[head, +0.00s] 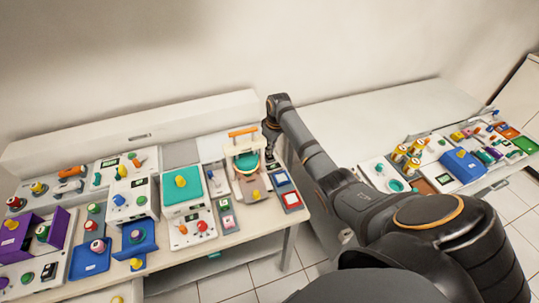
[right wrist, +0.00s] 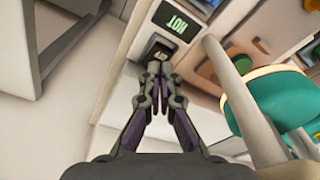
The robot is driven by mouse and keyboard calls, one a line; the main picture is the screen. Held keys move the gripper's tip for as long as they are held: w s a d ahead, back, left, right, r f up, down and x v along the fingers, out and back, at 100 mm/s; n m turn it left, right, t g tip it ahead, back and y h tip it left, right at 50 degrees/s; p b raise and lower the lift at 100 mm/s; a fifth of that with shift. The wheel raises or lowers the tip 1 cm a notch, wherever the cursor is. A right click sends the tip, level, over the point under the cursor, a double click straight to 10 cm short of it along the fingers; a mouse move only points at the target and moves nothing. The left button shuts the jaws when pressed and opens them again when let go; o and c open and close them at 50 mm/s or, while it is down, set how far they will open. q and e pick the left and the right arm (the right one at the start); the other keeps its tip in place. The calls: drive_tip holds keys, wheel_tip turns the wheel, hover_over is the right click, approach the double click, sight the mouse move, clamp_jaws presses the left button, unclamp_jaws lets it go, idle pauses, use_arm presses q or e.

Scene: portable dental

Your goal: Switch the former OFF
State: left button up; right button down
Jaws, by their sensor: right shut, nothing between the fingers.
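The former (head: 247,187) stands near the right end of the left-hand bench, with a white frame, an orange handle (head: 243,132) and a teal ring (head: 246,162). My right gripper (head: 270,140) is beside the former's right side. In the right wrist view, the right gripper (right wrist: 157,68) is shut and empty. Its fingertips are at a dark switch-like part (right wrist: 160,47) with small lettering, partly hidden by the fingers. I cannot tell contact or the switch's position. A dark "HOT" label (right wrist: 174,21) is just above it, upside down. My left gripper is out of view.
The former's pale post (right wrist: 240,95) and teal part (right wrist: 265,105) are close to the gripper's right in the wrist view. Several coloured devices, including a teal-topped box (head: 182,190), crowd the left bench. A second bench (head: 385,115) with more devices is at right.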

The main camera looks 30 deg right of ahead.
sight(270, 157)
drive_tip(key=shift+f+b, duration=0.6)
drive_tip(key=shift+f, duration=0.7)
idle(0.9)
wheel_tip(270, 157, up, 7)
drive_tip(key=p, duration=0.8)
drive_tip(key=shift+r, duration=0.1)
idle(0.3)
